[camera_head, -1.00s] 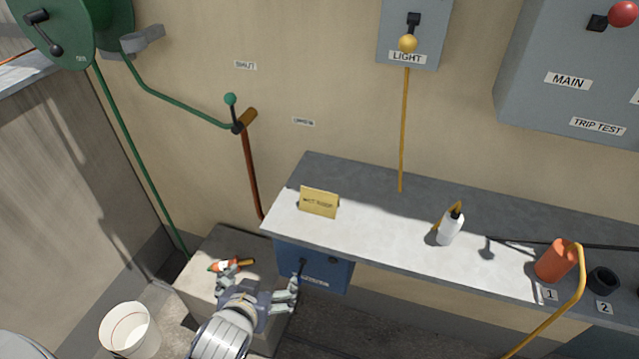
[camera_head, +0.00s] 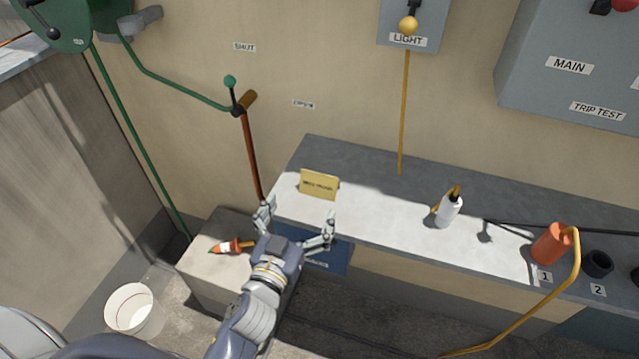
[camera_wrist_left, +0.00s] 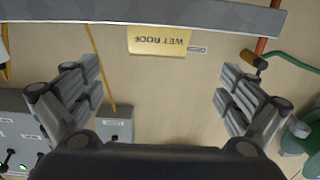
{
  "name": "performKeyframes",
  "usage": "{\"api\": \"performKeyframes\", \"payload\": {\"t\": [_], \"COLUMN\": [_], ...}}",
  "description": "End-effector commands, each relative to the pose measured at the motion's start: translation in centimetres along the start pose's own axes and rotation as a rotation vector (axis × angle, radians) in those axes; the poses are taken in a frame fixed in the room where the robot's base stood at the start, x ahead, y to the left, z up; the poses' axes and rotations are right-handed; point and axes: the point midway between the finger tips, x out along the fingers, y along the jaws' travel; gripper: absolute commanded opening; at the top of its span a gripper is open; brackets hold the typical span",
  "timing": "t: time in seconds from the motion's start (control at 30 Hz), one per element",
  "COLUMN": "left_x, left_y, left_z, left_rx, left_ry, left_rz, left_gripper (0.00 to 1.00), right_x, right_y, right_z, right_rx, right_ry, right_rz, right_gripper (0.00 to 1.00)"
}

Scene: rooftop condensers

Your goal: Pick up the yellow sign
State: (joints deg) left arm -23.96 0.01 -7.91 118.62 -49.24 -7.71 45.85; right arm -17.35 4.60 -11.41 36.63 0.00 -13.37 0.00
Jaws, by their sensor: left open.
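The yellow sign (camera_head: 319,185) stands on the left part of the grey counter (camera_head: 385,219). In the left wrist view the sign (camera_wrist_left: 159,41) appears upside down, reads "WET ROOF", and lies beyond the fingers, between their two lines. My left gripper (camera_head: 296,222) is open and empty. It is at the counter's front left edge, in front of the sign and apart from it. In the wrist view both fingers of the left gripper (camera_wrist_left: 158,82) are spread wide. My right gripper is not in view.
A white bottle (camera_head: 449,209), an orange cylinder (camera_head: 551,244) and a bent yellow pipe (camera_head: 577,285) are farther right. An orange-and-white bottle (camera_head: 230,246) lies on a low block at left. A white bucket (camera_head: 133,310) stands on the floor.

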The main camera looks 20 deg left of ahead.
Motion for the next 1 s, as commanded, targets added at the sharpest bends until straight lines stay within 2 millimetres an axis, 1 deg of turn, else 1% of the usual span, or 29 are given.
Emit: {"api": "performKeyframes", "payload": {"t": [0.03,0.17,0.3,0.43,0.7,0.9,1.0], "left_x": [0.1,1.2,3.2,4.8,6.3,9.0,10.1], "left_y": [0.2,0.3,0.3,0.3,0.3,0.4,0.4], "left_z": [-0.1,-0.3,-0.5,-0.4,-0.4,-0.6,-0.5], "left_rx": [0.000,0.001,0.002,0.002,0.001,0.002,0.001], "left_ry": [0.006,0.012,0.012,0.011,0.010,0.010,0.010], "left_rz": [0.006,0.012,0.011,0.011,0.010,0.009,0.009], "left_gripper": [0.98,0.98,0.98,0.98,0.98,0.98,0.98], "right_x": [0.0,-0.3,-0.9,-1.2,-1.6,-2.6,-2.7], "right_y": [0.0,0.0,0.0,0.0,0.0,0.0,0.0], "right_z": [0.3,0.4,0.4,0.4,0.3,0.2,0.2], "right_rx": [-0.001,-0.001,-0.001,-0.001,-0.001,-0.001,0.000], "right_ry": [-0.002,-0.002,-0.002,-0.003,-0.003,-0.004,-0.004], "right_rz": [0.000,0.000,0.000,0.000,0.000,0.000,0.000], "right_gripper": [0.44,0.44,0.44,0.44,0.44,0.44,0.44]}}
